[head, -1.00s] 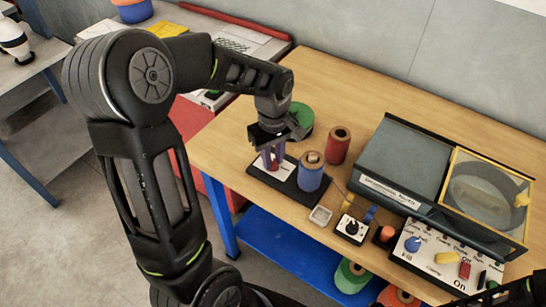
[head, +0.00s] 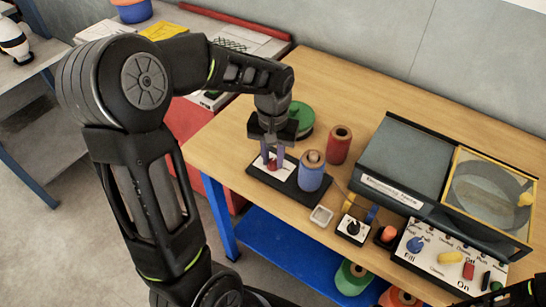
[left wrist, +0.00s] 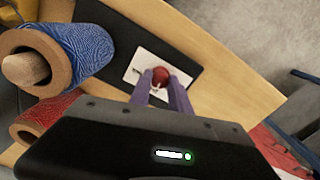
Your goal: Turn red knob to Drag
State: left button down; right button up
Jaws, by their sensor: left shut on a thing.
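The red knob (head: 271,164) sits on a small white plate (head: 262,166) on a black board at the table's near left edge. My left gripper (head: 272,157) points down over it with its purple fingers shut on the knob. In the left wrist view the knob (left wrist: 160,77) shows between the fingertips (left wrist: 163,84). The plate's markings are too small to read, so I cannot tell where the knob points. My right gripper does not show; only a dark piece of my right arm is at the lower right.
A blue spool (head: 311,172) stands close to the right of my left gripper, with a red spool (head: 339,145) and a green spool (head: 302,116) behind. A control box (head: 448,253) with a blue knob is at the right. The table's back is clear.

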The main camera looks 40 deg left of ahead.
aim_at(273, 161)
pick_arm(q)
jog(key=shift+m, duration=1)
jog(key=c, duration=1.2)
grip_release()
jog(key=shift+r, duration=0.1)
notch_tip(273, 161, up, 8)
jog(key=shift+f+b, duration=0.2)
jog(key=shift+b, duration=0.2)
